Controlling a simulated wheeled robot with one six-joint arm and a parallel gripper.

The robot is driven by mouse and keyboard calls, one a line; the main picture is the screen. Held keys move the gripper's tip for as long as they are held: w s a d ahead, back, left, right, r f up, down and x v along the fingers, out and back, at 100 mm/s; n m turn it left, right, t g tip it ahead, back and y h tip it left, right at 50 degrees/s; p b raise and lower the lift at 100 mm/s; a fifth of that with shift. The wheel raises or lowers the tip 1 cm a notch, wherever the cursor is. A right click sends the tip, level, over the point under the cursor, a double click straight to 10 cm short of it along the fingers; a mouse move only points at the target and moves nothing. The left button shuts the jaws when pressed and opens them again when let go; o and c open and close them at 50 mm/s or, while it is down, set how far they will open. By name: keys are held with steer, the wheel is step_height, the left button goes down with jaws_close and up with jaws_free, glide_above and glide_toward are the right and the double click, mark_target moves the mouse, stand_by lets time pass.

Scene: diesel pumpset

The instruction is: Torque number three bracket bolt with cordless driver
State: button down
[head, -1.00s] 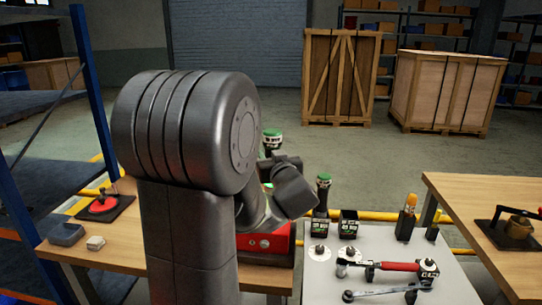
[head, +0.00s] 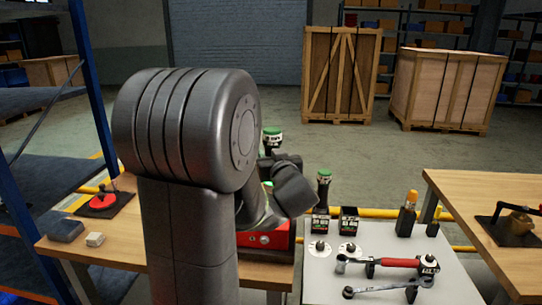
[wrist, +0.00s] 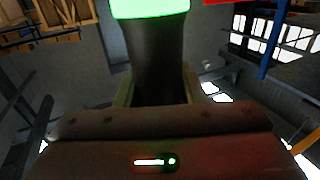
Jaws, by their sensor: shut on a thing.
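My gripper (wrist: 157,88) is shut on a dark, round-bodied tool with a bright green end, which looks like a cordless driver (wrist: 155,50). In the head view the green top of the held driver (head: 272,134) shows just right of my arm, above a red unit (head: 266,239). My arm hides the fingers and most of the driver there. A similar dark tool with a green top (head: 323,188) stands upright in a black holder on the grey table. The bracket and its bolt number three cannot be made out.
The grey table (head: 392,236) holds an empty-looking black holder (head: 348,221), a red-handled tool (head: 398,263), a wrench (head: 385,289) and orange-topped bottles. A wooden bench (head: 480,200) stands right, another (head: 120,245) left. A blue rack post (head: 92,90) rises at left. Crates stand behind on open floor.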

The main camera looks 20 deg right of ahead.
steer(key=shift+f, duration=0.1)
stand_by(0.3)
steer(key=shift+f+b, duration=0.3)
steer(key=shift+b, duration=0.1)
steer(key=shift+f+b, duration=0.4)
steer(key=shift+f, duration=0.1)
stand_by(2.5)
steer(key=shift+r, duration=0.15)
stand_by(0.6)
steer(key=shift+r+p, duration=2.25)
steer(key=shift+r, duration=0.4)
steer(key=shift+d, duration=0.1)
